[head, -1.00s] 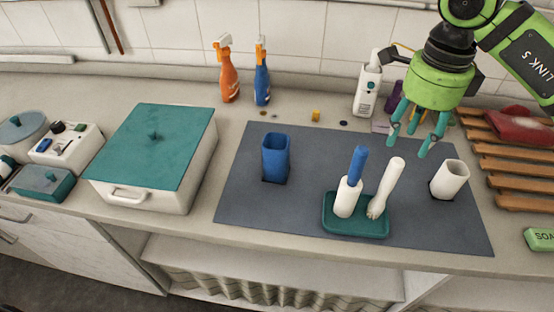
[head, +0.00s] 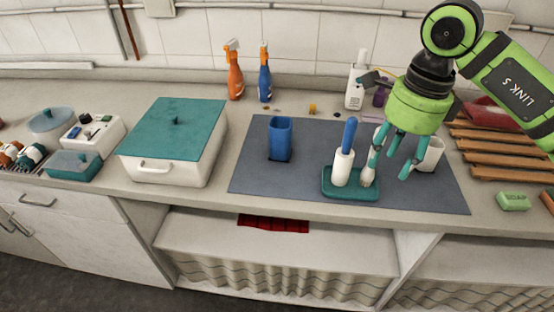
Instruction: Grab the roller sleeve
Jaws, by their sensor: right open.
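A white cylinder (head: 342,168) with a blue handle (head: 350,133) stands upright in the teal tray (head: 350,193) on the grey mat; its white part looks like the roller sleeve, though I cannot be certain. Beside it in the tray is a white-handled brush (head: 367,177), its upper part largely hidden by my fingers. My right gripper (head: 389,166) is open, fingers pointing down, over the tray's right side. One finger overlaps the brush in the picture; I cannot tell whether they touch. A white hollow holder (head: 434,155) stands right of the gripper, partly covered. My left gripper is not in view.
A blue holder (head: 280,138) stands left on the mat (head: 255,180). A teal-lidded box (head: 172,145) is further left. Spray bottles (head: 235,78) and a white bottle (head: 355,85) stand behind. A wooden rack (head: 490,155) and green soap (head: 513,201) are at right.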

